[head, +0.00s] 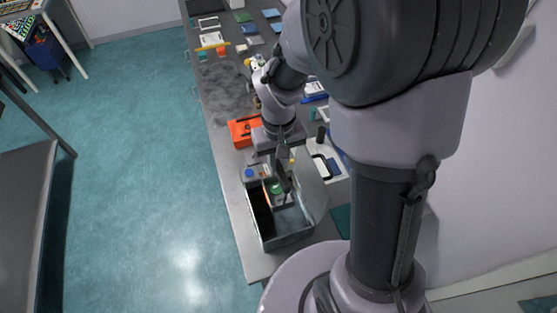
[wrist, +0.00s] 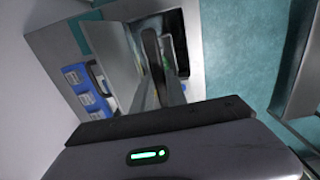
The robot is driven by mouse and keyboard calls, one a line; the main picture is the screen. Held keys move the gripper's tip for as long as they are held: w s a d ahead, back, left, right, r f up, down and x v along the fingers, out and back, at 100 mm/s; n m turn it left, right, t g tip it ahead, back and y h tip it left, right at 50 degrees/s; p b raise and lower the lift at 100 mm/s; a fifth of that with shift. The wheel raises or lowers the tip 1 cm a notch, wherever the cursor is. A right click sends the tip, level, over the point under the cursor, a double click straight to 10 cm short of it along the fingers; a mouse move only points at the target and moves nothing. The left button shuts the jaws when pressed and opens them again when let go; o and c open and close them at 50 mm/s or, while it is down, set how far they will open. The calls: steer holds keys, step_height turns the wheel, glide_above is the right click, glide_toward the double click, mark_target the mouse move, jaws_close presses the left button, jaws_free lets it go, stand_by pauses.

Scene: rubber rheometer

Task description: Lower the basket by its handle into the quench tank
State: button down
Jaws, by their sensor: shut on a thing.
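The quench tank (head: 290,241) is an open grey box near the front end of the bench, with its lid standing raised on the right side. In the wrist view the tank's dark opening (wrist: 181,58) shows beyond the fingers. My gripper (head: 286,186) points down over the tank opening, its fingertips at or just inside the rim. It is shut on the basket's handle, though the fingers hide most of the grip. The basket (head: 279,201) shows only as a small greyish shape below the fingers, within the tank's outline. I cannot tell how deep it hangs.
An orange-red box (head: 240,132) stands on the bench behind the tank. A small panel with a blue button (head: 249,173) adjoins the tank's back edge. Blue items (wrist: 79,77) lie beside the lid. My arm hides part of the bench on the right; open floor (head: 150,200) is left.

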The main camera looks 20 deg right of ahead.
mark_target(278, 196)
step_height(278, 196, down, 14)
steer(key=b, duration=1.2)
steer(key=shift+f, duration=0.25)
steer(key=shift+f+b, duration=0.7)
steer(key=shift+b, duration=0.05)
steer(key=c, duration=1.3)
jaws_free()
steer(key=shift+o, duration=0.2)
step_height(278, 196, up, 18)
steer(key=p, duration=0.5)
steer(key=shift+f, duration=0.25)
